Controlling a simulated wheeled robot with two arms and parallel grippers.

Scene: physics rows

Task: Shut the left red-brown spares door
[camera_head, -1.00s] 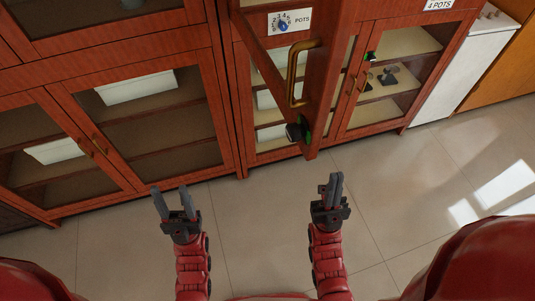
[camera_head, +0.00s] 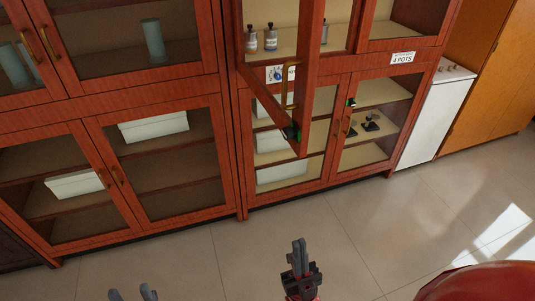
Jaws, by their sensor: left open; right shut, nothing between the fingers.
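The red-brown door (camera_head: 308,90) of the upper part of the right cabinet stands open and swung out towards me. It seems to hinge on its left side. My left gripper (camera_head: 133,293) is open at the bottom edge of the picture, mostly cut off. My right gripper (camera_head: 299,245) is shut and empty, below the door in the picture and apart from it.
Small bottles (camera_head: 270,37) stand on the shelf behind the open door. The lower glass doors (camera_head: 333,130) look shut. A second cabinet (camera_head: 228,125) stands at the left. A white unit (camera_head: 436,105) and an orange-brown cupboard (camera_head: 495,85) stand at the right.

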